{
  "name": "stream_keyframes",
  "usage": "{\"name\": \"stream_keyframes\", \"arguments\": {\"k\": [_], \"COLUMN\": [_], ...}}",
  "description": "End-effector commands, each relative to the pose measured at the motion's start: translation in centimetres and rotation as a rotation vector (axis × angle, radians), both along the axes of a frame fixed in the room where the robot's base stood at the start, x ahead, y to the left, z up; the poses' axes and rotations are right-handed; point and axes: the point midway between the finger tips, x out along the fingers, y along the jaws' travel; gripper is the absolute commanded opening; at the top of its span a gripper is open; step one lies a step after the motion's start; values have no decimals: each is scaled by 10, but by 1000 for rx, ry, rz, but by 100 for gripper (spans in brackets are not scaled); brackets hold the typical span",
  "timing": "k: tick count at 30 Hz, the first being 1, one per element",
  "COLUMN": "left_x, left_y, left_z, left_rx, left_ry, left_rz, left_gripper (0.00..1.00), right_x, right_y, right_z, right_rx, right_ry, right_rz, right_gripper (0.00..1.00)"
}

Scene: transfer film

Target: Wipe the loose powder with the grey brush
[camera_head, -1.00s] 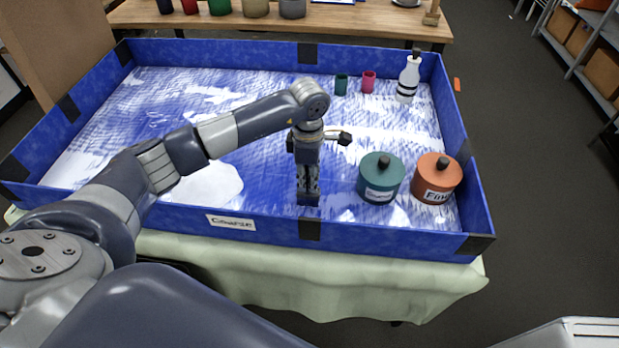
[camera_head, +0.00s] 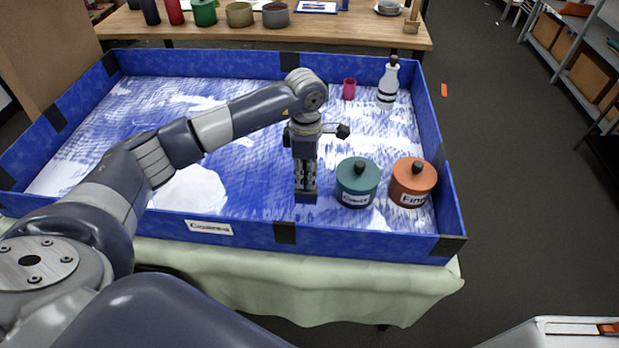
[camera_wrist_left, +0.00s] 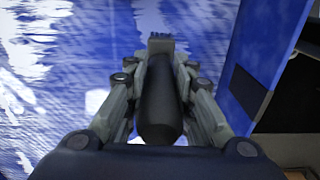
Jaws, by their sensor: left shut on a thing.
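White loose powder (camera_head: 190,188) lies in patches and streaks over the floor of the large blue tray (camera_head: 350,243). My left gripper (camera_head: 305,178) points down inside the tray near its front wall. It is shut on the grey brush (camera_head: 305,197), whose dark handle (camera_wrist_left: 160,105) runs between the fingers in the left wrist view. The brush's small grey head (camera_wrist_left: 161,43) shows beyond the fingertips. It is low at the tray floor; whether it touches the powder is unclear. My right gripper is not in view.
A teal lidded jar (camera_head: 357,186) stands close right of the gripper, with an orange lidded jar (camera_head: 412,186) beyond it. A pink cup (camera_head: 349,88) and a white bottle (camera_head: 387,88) stand at the back right. The tray's left part is free of objects.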

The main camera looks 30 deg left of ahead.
Motion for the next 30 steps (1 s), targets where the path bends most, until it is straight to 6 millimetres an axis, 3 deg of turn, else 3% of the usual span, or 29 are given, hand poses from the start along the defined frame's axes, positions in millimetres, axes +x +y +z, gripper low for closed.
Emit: {"name": "stream_keyframes", "arguments": {"k": [12, 30], "left_x": [1, 2], "left_y": [8, 9], "left_z": [38, 40], "left_rx": [-1, -1], "left_ry": [-1, -1], "left_rz": [8, 9], "left_gripper": [0, 0], "right_x": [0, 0], "right_y": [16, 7], "right_z": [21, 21], "right_rx": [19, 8], "right_ry": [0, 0], "right_rz": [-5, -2], "right_gripper": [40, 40]}}
